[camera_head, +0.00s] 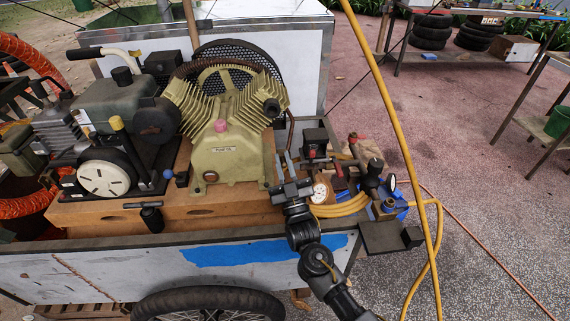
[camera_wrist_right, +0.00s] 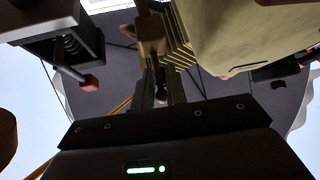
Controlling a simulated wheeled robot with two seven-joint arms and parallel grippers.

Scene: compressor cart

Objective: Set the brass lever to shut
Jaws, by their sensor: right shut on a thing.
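My right gripper (camera_head: 285,165) reaches up from the front edge of the cart, just right of the olive compressor pump (camera_head: 222,145). In the right wrist view, the gripper's two fingers (camera_wrist_right: 160,92) are closed around a small, narrow part, which appears to be the brass lever (camera_wrist_right: 160,76). It is dark and mostly hidden between the fingers. A brownish block (camera_wrist_right: 152,32) sits just beyond the fingertips. I cannot make out the lever's angle in either view. My left gripper is not in view.
A black box (camera_head: 315,140) with a red knob (camera_wrist_right: 89,83) is close beside my right gripper. A white gauge (camera_head: 320,192), yellow hose coils (camera_head: 343,207) and a red-handled fitting (camera_head: 354,138) crowd the right. A yellow hose (camera_head: 393,110) crosses the front.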

